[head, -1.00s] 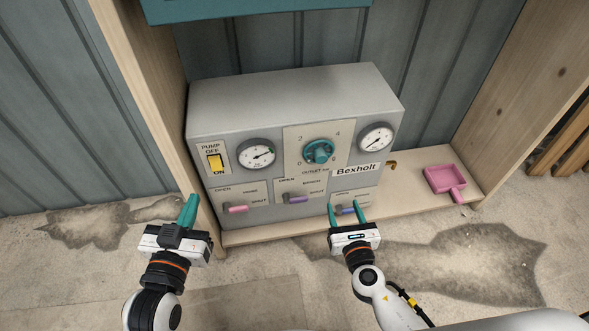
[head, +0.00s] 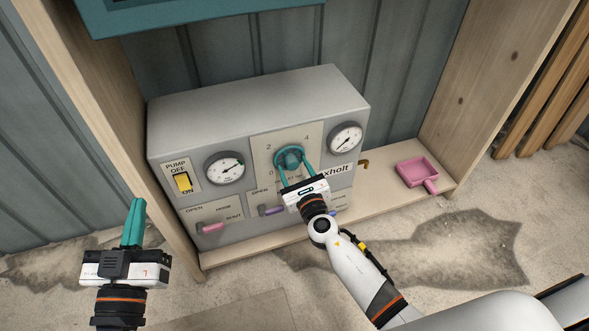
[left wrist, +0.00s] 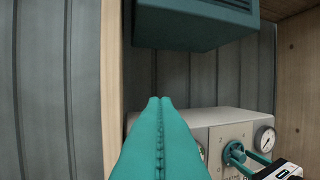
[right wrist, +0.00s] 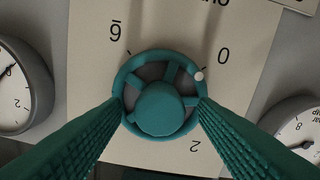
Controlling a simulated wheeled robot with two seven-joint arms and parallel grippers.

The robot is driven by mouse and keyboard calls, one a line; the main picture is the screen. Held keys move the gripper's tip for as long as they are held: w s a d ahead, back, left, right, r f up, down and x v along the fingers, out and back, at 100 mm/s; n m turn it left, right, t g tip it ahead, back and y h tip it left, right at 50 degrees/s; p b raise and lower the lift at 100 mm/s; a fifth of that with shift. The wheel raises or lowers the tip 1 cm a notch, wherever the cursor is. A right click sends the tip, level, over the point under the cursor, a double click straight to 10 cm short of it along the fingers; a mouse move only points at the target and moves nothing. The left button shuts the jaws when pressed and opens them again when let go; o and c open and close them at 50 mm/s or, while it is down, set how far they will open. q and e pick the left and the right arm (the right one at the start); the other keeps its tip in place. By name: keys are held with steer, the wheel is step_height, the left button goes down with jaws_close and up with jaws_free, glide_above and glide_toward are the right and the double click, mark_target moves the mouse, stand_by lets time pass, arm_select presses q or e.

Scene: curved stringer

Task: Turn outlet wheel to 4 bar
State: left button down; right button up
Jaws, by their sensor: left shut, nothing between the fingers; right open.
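The teal outlet wheel (head: 289,157) sits on the front panel of the grey Bexholt box (head: 255,100). The numbers 2, 4 and 0 show around it in the head view. In the right wrist view the wheel (right wrist: 160,108) shows spokes, a round hub and a white dot on its rim near the 0. My right gripper (head: 294,167) is open, with one finger on either side of the wheel. I cannot tell whether the fingers touch the rim. My left gripper (head: 133,222) is shut and empty, left of the box and apart from it.
Gauges sit left (head: 224,168) and right (head: 345,138) of the wheel. A yellow pump switch (head: 183,182), a pink lever (head: 210,228) and a purple lever (head: 270,210) are on the panel. A teal unit (head: 180,12) hangs above.

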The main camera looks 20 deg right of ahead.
steer(key=shift+w, duration=0.2)
steer(key=c, duration=1)
